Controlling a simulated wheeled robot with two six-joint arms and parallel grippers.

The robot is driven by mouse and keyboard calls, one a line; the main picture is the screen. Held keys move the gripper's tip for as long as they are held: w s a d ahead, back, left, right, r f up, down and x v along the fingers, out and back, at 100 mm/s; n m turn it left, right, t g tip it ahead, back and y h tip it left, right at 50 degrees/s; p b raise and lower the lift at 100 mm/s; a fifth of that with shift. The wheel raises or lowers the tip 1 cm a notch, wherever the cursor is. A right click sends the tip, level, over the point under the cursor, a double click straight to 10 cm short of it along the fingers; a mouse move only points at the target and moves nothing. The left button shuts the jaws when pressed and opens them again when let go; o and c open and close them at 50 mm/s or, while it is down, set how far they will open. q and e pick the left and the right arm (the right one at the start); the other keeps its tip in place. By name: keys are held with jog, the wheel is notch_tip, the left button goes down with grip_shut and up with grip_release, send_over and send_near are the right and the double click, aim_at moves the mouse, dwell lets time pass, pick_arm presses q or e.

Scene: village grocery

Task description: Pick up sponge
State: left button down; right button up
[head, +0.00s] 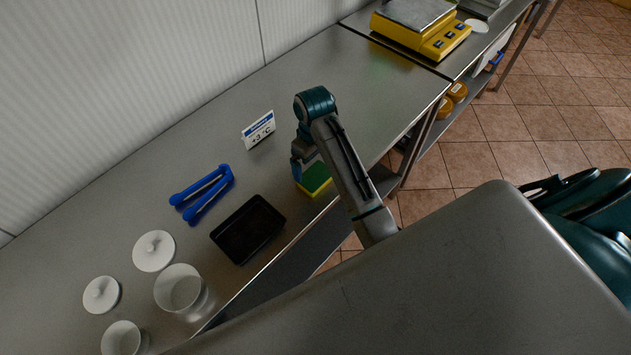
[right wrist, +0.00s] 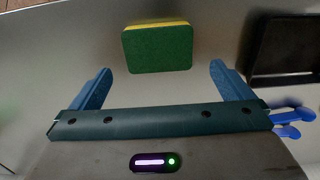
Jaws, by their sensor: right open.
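The sponge (head: 316,178), green with a yellow layer, lies on the steel counter near its front edge, partly hidden by my right arm in the head view. In the right wrist view the sponge (right wrist: 157,49) is ahead of the jaws, centred between the two blue fingers. My right gripper (head: 303,167) is open and empty, just beside the sponge in the head view. Its fingers (right wrist: 157,84) are wide apart in the right wrist view, and the sponge appears beyond the fingertips. My left gripper is not seen.
A black tray (head: 219,236) and blue tongs (head: 203,192) lie left of the sponge. A small temperature sign (head: 258,130) stands behind it. Glass jars (head: 180,289) and white lids (head: 153,251) are at the left. A yellow scale (head: 421,30) stands at the far end.

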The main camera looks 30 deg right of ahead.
aim_at(315, 175)
notch_tip(315, 175, down, 2)
jog(key=shift+s, duration=0.1)
notch_tip(315, 175, down, 4)
jog(key=p, duration=0.2)
jog(key=shift+d+f+p, duration=0.1)
jog(key=shift+d+p, duration=0.05)
jog(key=shift+p, duration=0.25)
jog(key=shift+f, duration=0.45)
jog(key=c, duration=0.8)
